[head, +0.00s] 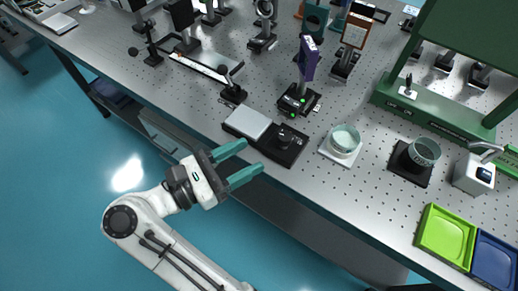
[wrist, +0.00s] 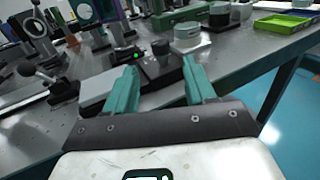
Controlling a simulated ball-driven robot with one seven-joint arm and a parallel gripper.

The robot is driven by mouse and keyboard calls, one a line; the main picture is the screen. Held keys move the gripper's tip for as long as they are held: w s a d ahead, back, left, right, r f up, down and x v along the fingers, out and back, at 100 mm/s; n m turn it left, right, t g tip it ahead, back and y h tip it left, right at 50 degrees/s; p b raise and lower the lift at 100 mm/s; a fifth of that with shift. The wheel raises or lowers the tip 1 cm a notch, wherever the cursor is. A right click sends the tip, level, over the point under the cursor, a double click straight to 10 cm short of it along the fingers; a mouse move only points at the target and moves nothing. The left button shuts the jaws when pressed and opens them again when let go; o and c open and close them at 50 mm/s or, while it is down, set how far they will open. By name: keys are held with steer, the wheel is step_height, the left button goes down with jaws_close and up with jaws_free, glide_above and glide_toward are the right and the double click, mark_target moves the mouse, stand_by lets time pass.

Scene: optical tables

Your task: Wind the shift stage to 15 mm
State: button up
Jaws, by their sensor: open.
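A low black unit (head: 295,154) lies near the table's front edge, with a dark knob (head: 285,136) on top and a flat silver plate (head: 247,122) at its left. I take it for the shift stage, but no label is readable. Behind it stands a mount (head: 299,100) with green lit marks and a purple panel. My gripper (head: 253,157) is open and empty, its two green fingers pointing at the black unit from the front edge. In the wrist view the knob (wrist: 160,48) shows beyond and between the fingers, apart from them. No millimetre reading is legible.
A pale round dish (head: 345,138) and a dark-based cup (head: 424,152) stand right of the unit. Green (head: 447,234) and blue (head: 494,260) trays lie at the front right. A rail with a ball-ended lever (head: 232,92) lies left. Tall optics stand behind.

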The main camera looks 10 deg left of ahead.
steer(key=shift+s+a, duration=0.25)
steer(key=shift+o, duration=0.2)
steer(key=w+d+r+n+t+y+p, duration=0.3)
steer(key=w+r+n+t+y, duration=1.05)
steer(key=n, duration=1.35)
steer(key=n+g+y+p, duration=0.5)
steer(key=n+g+y, duration=0.7)
steer(key=n+g, duration=1.5)
glide_toward(288, 137)
steer(key=a+f+n+t, duration=0.1)
steer(key=a, duration=0.2)
steer(key=a+f+n+t, duration=0.2)
steer(key=a, duration=0.1)
steer(key=a+f+n+t+p, duration=0.1)
steer(key=a+t, duration=0.1)
steer(key=a, duration=0.1)
steer(key=shift+a+f+n, duration=0.3)
steer(key=shift+c, duration=0.3)
